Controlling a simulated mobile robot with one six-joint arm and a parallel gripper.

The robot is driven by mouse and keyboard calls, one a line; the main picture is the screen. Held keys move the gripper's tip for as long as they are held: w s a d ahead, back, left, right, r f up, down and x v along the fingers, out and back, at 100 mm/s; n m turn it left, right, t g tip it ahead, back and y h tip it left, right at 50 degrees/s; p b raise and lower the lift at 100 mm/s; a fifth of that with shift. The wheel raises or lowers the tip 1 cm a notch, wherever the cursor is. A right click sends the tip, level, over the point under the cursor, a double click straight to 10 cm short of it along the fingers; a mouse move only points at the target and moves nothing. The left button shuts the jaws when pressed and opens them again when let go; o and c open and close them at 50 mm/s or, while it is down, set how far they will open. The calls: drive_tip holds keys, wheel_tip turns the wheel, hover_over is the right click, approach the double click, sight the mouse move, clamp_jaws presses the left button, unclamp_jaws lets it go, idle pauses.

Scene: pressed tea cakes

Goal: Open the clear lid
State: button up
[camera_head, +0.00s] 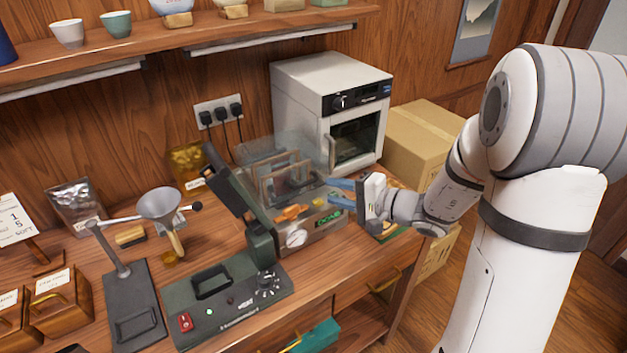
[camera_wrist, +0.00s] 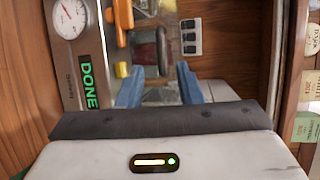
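The clear lid (camera_head: 292,146) is a see-through cover on a metal-framed box on the wooden counter. Upright frames show through it. I cannot tell whether it is fully shut. The box front carries a round gauge (camera_head: 297,238) and a green lit display (camera_head: 328,219), which reads DONE in the wrist view (camera_wrist: 89,83). My gripper (camera_head: 334,194) is at the right end of the box, with its blue fingers pointing at it. In the wrist view my gripper (camera_wrist: 159,80) has its fingers apart with nothing clearly held between them. Contact with the lid cannot be told.
A dark press (camera_head: 235,292) with a raised arm stands left of the box. A white oven (camera_head: 330,95) is behind, with a cardboard box (camera_head: 418,130) right of it. A shelf with cups (camera_head: 115,24) runs above. A funnel stand (camera_head: 130,300) is farther left.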

sight(308, 184)
drive_tip(key=p+x, duration=0.2)
drive_tip(key=x, duration=0.5)
drive_tip(key=shift+w+a, duration=0.2)
drive_tip(key=shift+w, duration=0.2)
clamp_jaws()
